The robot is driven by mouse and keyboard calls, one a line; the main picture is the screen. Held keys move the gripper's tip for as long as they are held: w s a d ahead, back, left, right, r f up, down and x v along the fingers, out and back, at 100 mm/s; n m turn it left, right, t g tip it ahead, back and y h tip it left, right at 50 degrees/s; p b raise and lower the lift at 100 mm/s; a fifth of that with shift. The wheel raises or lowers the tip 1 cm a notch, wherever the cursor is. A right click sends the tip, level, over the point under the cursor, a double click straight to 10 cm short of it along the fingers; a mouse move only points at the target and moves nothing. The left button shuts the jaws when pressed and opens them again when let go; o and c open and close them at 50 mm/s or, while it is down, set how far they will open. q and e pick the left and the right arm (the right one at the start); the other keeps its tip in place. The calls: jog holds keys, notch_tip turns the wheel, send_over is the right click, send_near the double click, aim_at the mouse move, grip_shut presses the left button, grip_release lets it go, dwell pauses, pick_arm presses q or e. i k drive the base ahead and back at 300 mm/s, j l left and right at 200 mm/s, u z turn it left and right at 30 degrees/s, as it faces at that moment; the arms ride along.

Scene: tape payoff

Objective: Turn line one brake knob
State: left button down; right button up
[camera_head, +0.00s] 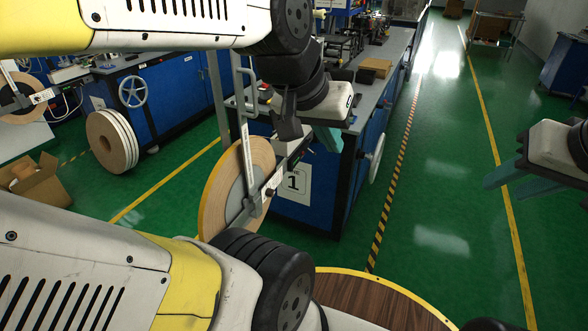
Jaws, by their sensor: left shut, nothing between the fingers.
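A large tape reel (222,190) with a yellow rim stands upright on a metal bracket at the end of the blue machine (350,185) marked 1. A small dark knob (270,192) shows at the reel's hub, beside a white label; I cannot tell for sure that it is the brake knob. My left gripper (328,140) is shut and empty. It appears above and right of the hub, in front of the machine's corner, apart from the knob. My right gripper (512,190) is open and empty, over the floor at the right. My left arm hides part of the machine.
Another blue machine with a reel (108,142) and handwheel (132,91) stands at the left. An open cardboard box (38,180) lies on the floor there. A round wooden table (375,300) is at the bottom. The green aisle (440,190) at the right is clear.

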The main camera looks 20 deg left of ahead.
aim_at(270, 192)
jog(key=i+l+u, duration=0.15)
jog(key=l+u, duration=0.15)
jog(key=u, duration=0.2)
jog(key=i+l+u, duration=0.1)
jog(key=l+u, duration=0.25)
jog(key=u, duration=0.15)
jog(key=l+u, duration=0.45)
jog(key=i+j, duration=0.05)
